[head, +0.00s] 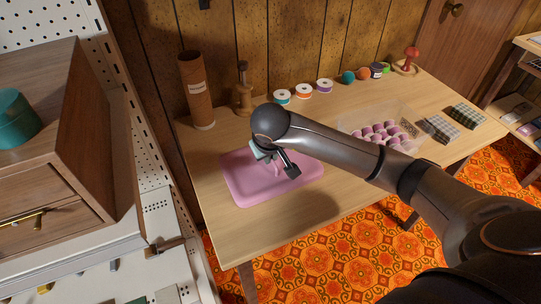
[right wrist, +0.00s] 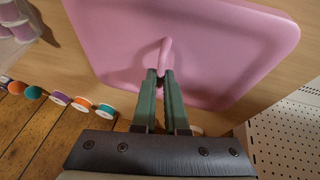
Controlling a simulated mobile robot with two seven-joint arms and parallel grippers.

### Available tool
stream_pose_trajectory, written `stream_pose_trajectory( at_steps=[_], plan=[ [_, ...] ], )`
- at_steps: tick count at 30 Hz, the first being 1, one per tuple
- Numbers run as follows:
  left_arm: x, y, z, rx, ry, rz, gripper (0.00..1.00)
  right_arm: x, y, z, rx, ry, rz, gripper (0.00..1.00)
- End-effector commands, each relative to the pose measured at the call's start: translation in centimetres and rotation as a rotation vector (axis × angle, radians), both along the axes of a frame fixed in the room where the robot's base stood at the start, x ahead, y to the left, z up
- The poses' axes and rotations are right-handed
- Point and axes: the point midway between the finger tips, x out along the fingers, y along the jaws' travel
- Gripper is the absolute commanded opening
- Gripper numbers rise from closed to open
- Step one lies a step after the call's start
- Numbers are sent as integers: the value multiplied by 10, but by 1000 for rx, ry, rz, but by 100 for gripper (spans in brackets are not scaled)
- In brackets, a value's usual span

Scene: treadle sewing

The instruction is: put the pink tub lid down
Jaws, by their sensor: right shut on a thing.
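The pink tub lid (head: 246,182) is a flat rounded rectangle over the left end of the wooden table (head: 310,206), handle side up. I cannot tell whether it touches the tabletop or is slightly above it. My right gripper (head: 278,165) is above the lid's middle, partly hidden by my own arm. In the right wrist view, its green fingers (right wrist: 164,77) are shut on the thin handle of the lid (right wrist: 215,45). A clear tub (head: 352,124) with several pink-and-white pieces stands open farther right, partly behind my arm. My left gripper is out of view.
A cardboard tube (head: 196,92) and a wooden stand (head: 243,94) are behind the lid. Several thread spools (head: 304,91) and balls (head: 348,77) line the back edge. Folded checked cloths (head: 441,128) lie at right. A wooden cabinet (head: 95,130) stands left. The front middle of the table is clear.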

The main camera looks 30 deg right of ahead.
Motion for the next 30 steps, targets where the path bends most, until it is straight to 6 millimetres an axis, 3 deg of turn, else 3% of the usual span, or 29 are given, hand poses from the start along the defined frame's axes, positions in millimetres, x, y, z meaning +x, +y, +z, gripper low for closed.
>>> stream_pose_trajectory(
  at_steps=[6,7,15,24,30],
  plan=[
    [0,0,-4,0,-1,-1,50,0,0,-4,0,0,1,0],
    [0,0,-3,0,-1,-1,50,0,0,-4,1,0,1,12],
    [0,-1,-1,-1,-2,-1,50,0,0,-3,1,0,0,41],
    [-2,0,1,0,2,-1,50,0,1,0,1,1,0,41],
    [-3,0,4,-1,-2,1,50,-9,6,27,1,-6,3,41]
  ],
)
